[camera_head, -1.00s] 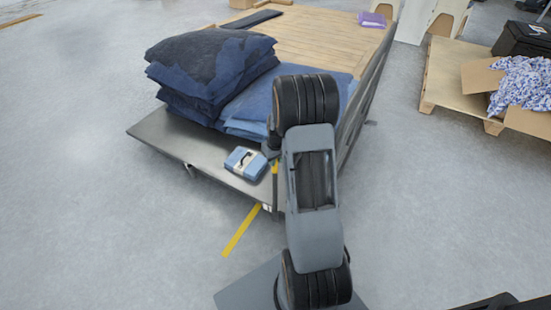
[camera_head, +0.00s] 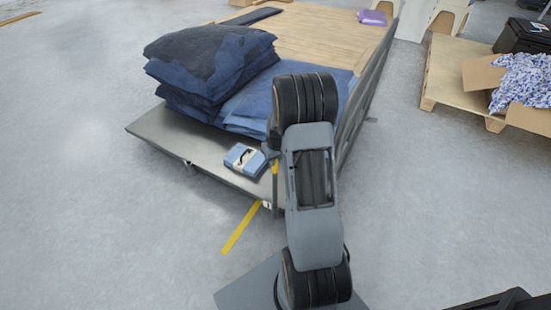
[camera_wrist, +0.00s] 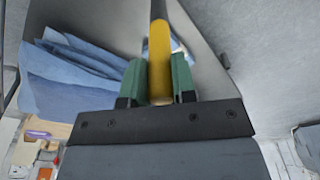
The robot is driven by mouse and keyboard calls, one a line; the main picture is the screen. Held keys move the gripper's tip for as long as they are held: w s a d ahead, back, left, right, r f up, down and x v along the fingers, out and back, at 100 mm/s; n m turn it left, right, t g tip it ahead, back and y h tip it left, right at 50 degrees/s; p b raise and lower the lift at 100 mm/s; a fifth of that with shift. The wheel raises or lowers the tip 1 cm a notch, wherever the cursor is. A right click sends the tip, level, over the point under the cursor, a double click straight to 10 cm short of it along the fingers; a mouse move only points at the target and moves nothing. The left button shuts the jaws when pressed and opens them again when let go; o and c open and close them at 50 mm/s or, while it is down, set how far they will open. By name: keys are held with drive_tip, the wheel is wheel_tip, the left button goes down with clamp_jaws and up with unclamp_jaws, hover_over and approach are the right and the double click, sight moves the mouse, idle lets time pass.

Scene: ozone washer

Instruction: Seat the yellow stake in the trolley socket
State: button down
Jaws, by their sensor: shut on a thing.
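In the wrist view, my gripper (camera_wrist: 163,78) has its green fingers shut on the yellow stake (camera_wrist: 159,50). The stake runs up the picture between the fingers, and a darker end shows at the top edge. In the head view, a small yellow piece of the stake (camera_head: 275,168) shows at the near corner of the trolley (camera_head: 165,135), beside my arm. My arm hides the fingers there. The socket is not clearly visible, so I cannot tell whether the stake's lower end is in it.
Dark blue sacks (camera_head: 205,62) and folded blue cloth (camera_head: 245,105) lie on the trolley, with a blue box (camera_head: 244,160) near its front edge. A tall side panel (camera_head: 362,95) stands on the right. A pallet (camera_head: 450,75) stands farther right.

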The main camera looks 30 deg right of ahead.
drive_tip(key=shift+f+b, duration=0.65)
drive_tip(key=shift+f, duration=0.3)
drive_tip(key=c, duration=0.8)
unclamp_jaws()
drive_tip(key=shift+c, duration=0.2)
wheel_tip(320, 180, up, 14)
drive_tip(key=s+p, duration=0.1)
drive_tip(key=p, duration=0.2)
drive_tip(key=shift+s, duration=0.35)
drive_tip(key=shift+f, duration=0.1)
drive_tip(key=s+a+r+p, duration=0.5)
drive_tip(key=a+r+p, duration=0.1)
drive_tip(key=r, duration=0.4)
drive_tip(key=s+a+r+t+p, duration=0.1)
drive_tip(key=s+a+r+p, duration=0.4)
drive_tip(key=r, duration=0.5)
drive_tip(key=s+a+r+t+p, duration=0.1)
drive_tip(key=s+a+r+p, duration=0.4)
drive_tip(key=a+r+p, duration=0.2)
wheel_tip(320, 180, up, 3)
drive_tip(key=shift+s+a+f+n+p, duration=0.1)
drive_tip(key=shift+s+a+n+p, duration=0.15)
drive_tip(key=shift+p, duration=0.5)
